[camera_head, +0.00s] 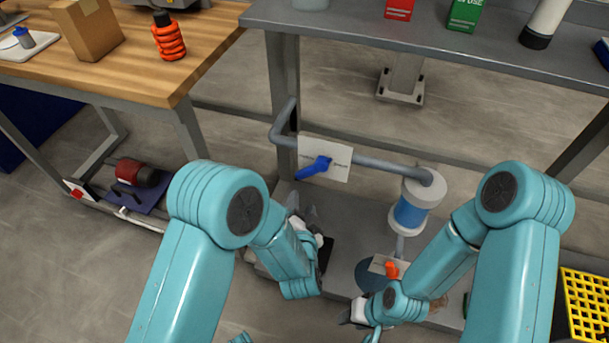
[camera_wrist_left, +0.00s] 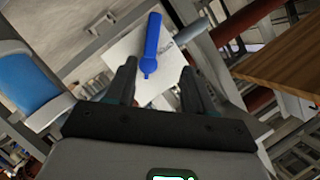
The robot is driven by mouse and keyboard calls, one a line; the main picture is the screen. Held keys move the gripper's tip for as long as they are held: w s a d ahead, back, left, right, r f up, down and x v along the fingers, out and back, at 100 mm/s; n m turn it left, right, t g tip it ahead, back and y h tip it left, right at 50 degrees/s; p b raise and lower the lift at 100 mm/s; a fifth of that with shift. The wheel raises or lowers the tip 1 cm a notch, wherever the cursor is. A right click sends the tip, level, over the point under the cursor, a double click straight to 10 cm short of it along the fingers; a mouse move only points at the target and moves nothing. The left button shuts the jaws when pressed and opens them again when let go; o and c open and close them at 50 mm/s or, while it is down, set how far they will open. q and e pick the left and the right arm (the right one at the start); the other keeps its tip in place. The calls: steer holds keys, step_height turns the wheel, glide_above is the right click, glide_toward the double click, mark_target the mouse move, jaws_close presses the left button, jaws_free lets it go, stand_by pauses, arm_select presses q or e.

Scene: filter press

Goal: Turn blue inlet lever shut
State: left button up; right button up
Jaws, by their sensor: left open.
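The blue inlet lever (camera_head: 312,169) sits on a grey pipe in front of a white label plate (camera_head: 338,172). Its handle slants down to the left in the head view. My left gripper (camera_head: 302,207) is just below the lever, apart from it, with its fingers pointing up towards it. In the left wrist view the left gripper (camera_wrist_left: 158,75) is open and empty. The blue lever (camera_wrist_left: 152,45) shows beyond and between its fingertips, with its hub nearest them. My right gripper (camera_head: 350,318) is low at the centre right, partly hidden by its own arm.
The grey pipe (camera_head: 380,164) runs right to a blue-and-white filter housing (camera_head: 409,212). An orange lever (camera_head: 391,269) is below it, near my right arm. A grey bench (camera_head: 400,48) overhangs behind, and a wooden table (camera_head: 205,35) stands at the left.

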mark_target(307, 174)
arm_select(q)
steer(key=shift+h, duration=0.3)
steer(key=b+x, duration=0.1)
steer(key=x, duration=0.4)
steer(key=b+x, duration=0.1)
steer(key=x, duration=0.3)
steer(key=d+b+x, duration=0.1)
steer(key=b+x, duration=0.1)
steer(key=x, duration=0.3)
steer(key=shift+w+f, duration=0.2)
steer(key=shift+f, duration=0.3)
steer(key=shift+w, duration=0.65)
steer(key=shift+f, duration=0.1)
jaws_close()
